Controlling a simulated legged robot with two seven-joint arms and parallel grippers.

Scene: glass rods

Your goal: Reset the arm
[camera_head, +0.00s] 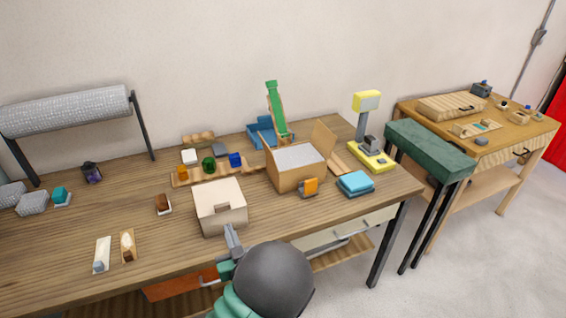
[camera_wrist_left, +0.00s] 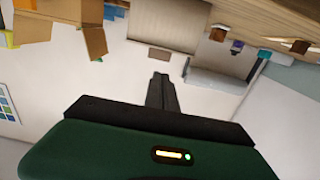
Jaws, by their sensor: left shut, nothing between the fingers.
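My left gripper (camera_head: 231,238) is at the front edge of the wooden workbench, close in front of the white box with a notch (camera_head: 220,205). Its fingers point up and away from me in the head view. In the left wrist view the two fingers (camera_wrist_left: 161,90) lie together with nothing between them. A dark round part of my own arm hides some of the bench front below the gripper. My right gripper shows in neither view. I cannot make out any glass rods.
An open cardboard box (camera_head: 296,178), a blue stack (camera_head: 355,183) and a yellow device (camera_head: 371,156) stand to the right. A wrapped roll (camera_head: 66,112) stands at the back left. Two small trays (camera_head: 103,254) lie front left. Bare bench top lies between the trays and white box.

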